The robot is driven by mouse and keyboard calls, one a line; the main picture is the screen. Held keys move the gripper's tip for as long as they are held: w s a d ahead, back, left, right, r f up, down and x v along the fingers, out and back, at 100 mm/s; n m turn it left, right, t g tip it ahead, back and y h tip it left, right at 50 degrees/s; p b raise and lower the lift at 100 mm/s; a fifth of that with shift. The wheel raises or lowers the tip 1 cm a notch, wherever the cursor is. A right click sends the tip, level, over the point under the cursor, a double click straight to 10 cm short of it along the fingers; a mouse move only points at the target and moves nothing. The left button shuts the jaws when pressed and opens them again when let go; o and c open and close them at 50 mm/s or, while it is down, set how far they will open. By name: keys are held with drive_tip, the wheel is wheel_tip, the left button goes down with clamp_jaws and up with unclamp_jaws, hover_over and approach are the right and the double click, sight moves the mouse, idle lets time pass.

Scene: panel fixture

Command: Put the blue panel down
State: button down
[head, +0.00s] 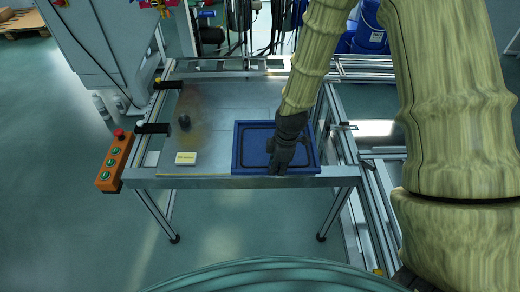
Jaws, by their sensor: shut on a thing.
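The blue panel (246,153) is a rectangular framed piece at the right front of the metal fixture table (215,110). It appears flat, close to the table's surface; I cannot tell whether it touches the table or hangs slightly above it. My gripper (279,165) is dark and points down over the panel's middle and front part. It is shut on the panel, though the fingertips and the exact grip point are hard to make out. My gripper and arm hide part of the panel's right half.
An orange button box (115,160) hangs at the table's left edge. Black clamps (153,128) line the left side. A dark knob (184,121) and a small pale labelled block (186,158) sit left of the panel. Blue containers (370,30) stand behind. The table's middle is mostly bare.

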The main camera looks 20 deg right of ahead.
sight(263, 153)
drive_tip(key=w, duration=0.3)
drive_tip(key=w+a+p, duration=0.1)
drive_tip(key=w, duration=0.2)
drive_tip(key=w+f, duration=0.1)
drive_tip(key=w, duration=0.2)
drive_tip(key=shift+w+a+p, duration=0.25)
drive_tip(key=shift+a+p, duration=0.05)
drive_tip(key=shift+a, duration=0.1)
drive_tip(key=shift+f+p, duration=0.5)
drive_tip(key=shift+f, duration=1.25)
drive_tip(key=c, duration=1.4)
unclamp_jaws()
drive_tip(key=shift+c, duration=0.2)
